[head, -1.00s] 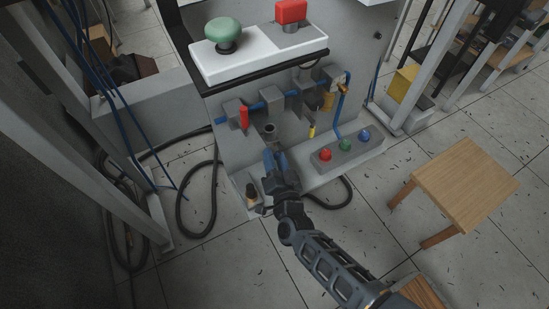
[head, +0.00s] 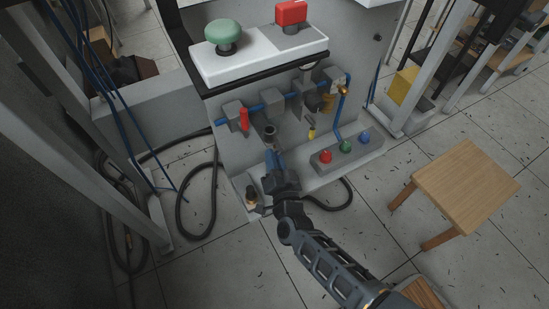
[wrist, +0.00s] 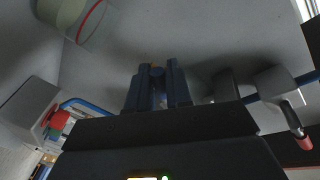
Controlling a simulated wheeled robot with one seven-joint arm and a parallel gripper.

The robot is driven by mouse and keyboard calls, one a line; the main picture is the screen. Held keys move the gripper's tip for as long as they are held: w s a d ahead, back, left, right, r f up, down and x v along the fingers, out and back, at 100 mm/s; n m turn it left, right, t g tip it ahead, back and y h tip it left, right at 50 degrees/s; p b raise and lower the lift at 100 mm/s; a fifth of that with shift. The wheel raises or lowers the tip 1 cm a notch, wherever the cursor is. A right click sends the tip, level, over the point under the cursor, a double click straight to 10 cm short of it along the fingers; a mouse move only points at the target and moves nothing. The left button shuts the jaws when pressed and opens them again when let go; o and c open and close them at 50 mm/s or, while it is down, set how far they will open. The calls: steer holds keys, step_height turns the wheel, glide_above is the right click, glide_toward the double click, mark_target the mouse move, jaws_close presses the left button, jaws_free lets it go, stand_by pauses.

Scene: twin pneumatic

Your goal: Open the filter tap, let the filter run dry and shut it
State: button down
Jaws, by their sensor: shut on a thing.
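My gripper (head: 272,160) reaches the front of the grey pneumatic panel from below. A pale rounded bowl with a red line (wrist: 78,15), perhaps the filter bowl, shows at the upper left of the wrist view. In the head view a small yellow-handled part (head: 311,132) stands to the right of my gripper. I cannot tell the tap's position or any liquid level.
A red lever (head: 244,120) hangs from the blue pipe and also shows in the wrist view (wrist: 297,125). A button box (head: 335,159) with red, green and blue buttons sits at right. A wooden stool (head: 465,180) stands further right. Black hoses (head: 183,215) lie on the floor.

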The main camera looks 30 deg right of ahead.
steer(key=m+p, duration=0.1)
steer(key=r+m+g, duration=0.1)
steer(key=m, duration=0.1)
steer(key=shift+a+p, duration=0.35)
steer(key=shift+a, duration=0.05)
steer(key=m, duration=0.1)
steer(key=m+y+p, duration=0.1)
steer(key=shift+a+r+m, duration=0.15)
steer(key=shift+r+m, duration=0.25)
steer(key=shift+r+m+g+y+p, duration=0.2)
steer(key=shift+m+p, duration=0.05)
steer(key=shift+m, duration=0.45)
steer(key=shift+r+m+g+y+p, duration=0.2)
steer(key=shift+m+p, duration=0.05)
steer(key=shift+m, duration=0.45)
steer(key=c, duration=1.1)
jaws_free()
steer(key=shift+c, duration=0.2)
